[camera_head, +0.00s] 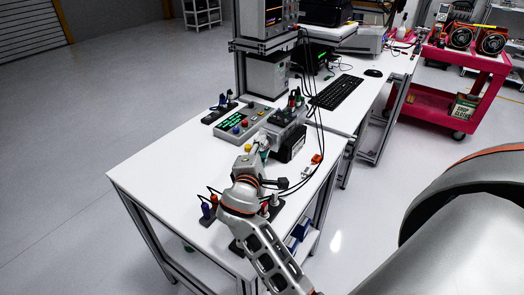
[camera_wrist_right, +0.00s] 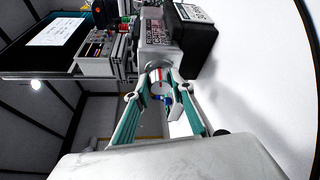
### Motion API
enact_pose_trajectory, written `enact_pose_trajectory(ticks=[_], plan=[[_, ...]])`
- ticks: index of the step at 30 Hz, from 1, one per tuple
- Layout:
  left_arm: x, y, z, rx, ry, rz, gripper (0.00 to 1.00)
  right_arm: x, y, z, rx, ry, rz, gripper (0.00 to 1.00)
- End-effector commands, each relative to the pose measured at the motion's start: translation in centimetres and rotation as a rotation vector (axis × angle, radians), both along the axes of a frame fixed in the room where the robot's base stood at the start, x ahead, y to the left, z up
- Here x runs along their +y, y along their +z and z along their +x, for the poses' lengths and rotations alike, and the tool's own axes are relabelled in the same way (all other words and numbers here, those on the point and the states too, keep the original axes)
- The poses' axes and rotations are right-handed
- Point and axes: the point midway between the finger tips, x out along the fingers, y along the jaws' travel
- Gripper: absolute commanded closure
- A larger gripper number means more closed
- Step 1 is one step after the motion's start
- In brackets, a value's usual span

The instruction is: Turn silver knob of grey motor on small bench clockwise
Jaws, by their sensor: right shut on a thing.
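The grey motor (camera_head: 284,131), with a black block on its side, sits on the small white bench (camera_head: 165,160). In the right wrist view the motor (camera_wrist_right: 154,32) is straight ahead, beside its black block (camera_wrist_right: 200,43). Its silver knob (camera_wrist_right: 157,86) sticks out toward me with a red mark on it. My right gripper (camera_wrist_right: 161,80) is closed around the knob, a finger on either side. In the head view my right gripper (camera_head: 262,146) is at the motor's near end, and my wrist hides the knob. My left gripper is not in view.
A grey control box (camera_head: 240,123) with coloured buttons stands left of the motor. Cables hang on its right, near a red connector (camera_head: 317,158). Small coloured parts (camera_head: 208,212) stand near my forearm. The bench's left side is clear. A pink cart (camera_head: 455,85) stands farther off.

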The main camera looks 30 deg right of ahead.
Motion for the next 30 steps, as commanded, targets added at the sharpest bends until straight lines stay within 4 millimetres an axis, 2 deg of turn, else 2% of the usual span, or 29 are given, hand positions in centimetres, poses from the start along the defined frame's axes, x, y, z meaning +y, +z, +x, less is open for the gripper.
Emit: enact_pose_trajectory(ticks=[14, 15, 16, 27, 30], plan=[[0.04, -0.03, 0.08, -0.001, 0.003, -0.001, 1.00, -0.11, 0.07, -0.01, -0.013, -0.002, 0.004, 0.98], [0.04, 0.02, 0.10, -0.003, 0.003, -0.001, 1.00, -0.10, 0.07, -0.02, -0.012, -0.002, 0.004, 0.69], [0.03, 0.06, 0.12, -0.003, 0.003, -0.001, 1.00, -0.09, 0.07, -0.01, -0.012, -0.002, 0.004, 0.61], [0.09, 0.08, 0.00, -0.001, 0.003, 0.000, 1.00, -0.03, 0.07, 0.00, -0.007, 0.000, 0.003, 0.60], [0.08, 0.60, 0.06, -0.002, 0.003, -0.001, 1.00, -0.03, 0.25, 0.01, 0.015, -0.001, -0.007, 0.60]])
